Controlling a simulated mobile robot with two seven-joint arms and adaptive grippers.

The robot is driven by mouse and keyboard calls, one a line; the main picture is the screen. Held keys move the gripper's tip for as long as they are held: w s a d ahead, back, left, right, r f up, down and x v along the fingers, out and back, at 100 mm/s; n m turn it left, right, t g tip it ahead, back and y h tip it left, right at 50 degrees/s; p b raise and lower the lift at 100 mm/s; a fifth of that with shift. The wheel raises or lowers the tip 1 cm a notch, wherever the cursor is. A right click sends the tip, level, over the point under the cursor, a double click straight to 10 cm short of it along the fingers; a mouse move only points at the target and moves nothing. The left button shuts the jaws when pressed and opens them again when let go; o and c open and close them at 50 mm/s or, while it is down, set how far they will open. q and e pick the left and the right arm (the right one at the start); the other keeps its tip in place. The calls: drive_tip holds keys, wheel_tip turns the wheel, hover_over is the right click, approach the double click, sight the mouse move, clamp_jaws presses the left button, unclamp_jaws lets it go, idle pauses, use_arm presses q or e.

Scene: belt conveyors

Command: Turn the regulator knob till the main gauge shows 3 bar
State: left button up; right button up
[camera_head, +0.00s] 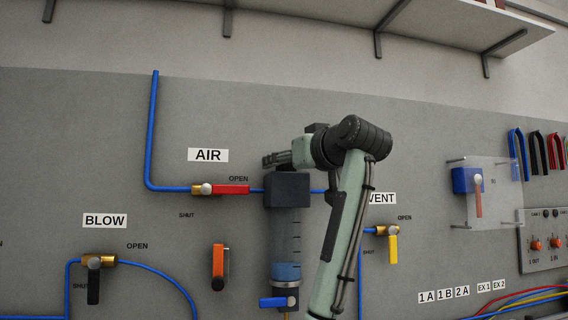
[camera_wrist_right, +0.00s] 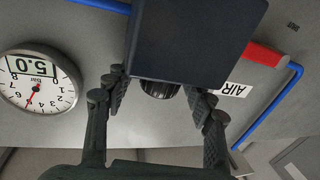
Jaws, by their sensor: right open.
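The regulator is a dark block (camera_head: 287,190) on the wall panel above a clear bowl; it also shows large in the right wrist view (camera_wrist_right: 195,40). Its black ribbed knob (camera_wrist_right: 158,89) shows at the block's edge in the right wrist view, and I cannot make it out in the head view. My right gripper (camera_head: 273,160) is above the block; in its wrist view the open fingers (camera_wrist_right: 157,95) are on either side of the knob, with gaps visible. The main gauge (camera_wrist_right: 38,82) appears upside down, its window seeming to read 5.0 bar. My left gripper is not in view.
A red-handled AIR valve (camera_head: 230,189) on blue pipe is left of the regulator. An orange lever (camera_head: 218,262) is lower left, and a yellow-handled VENT valve (camera_head: 391,248) is right, beyond my arm. A shelf (camera_head: 440,35) overhangs at the top.

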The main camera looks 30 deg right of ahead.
drive_tip(key=c, duration=1.2)
drive_tip(key=shift+n+y, duration=0.3)
drive_tip(key=shift+y, duration=0.2)
drive_tip(key=shift+d+n+y, duration=0.15)
drive_tip(key=shift+n+y, duration=0.65)
drive_tip(key=shift+y, duration=0.4)
drive_tip(key=n+g+y, duration=0.1)
drive_tip(key=n+y, duration=0.1)
drive_tip(key=y, duration=0.1)
drive_tip(key=n+g+y, duration=0.1)
drive_tip(key=n+y, duration=0.1)
drive_tip(key=y, duration=0.1)
drive_tip(key=shift+g, duration=0.3)
drive_tip(key=n+g+y, duration=0.6)
drive_tip(key=shift+y, duration=0.4)
drive_tip(key=shift+n+g, duration=0.3)
drive_tip(key=shift+g, duration=0.2)
drive_tip(key=o, duration=1.2)
drive_tip(key=v, duration=0.8)
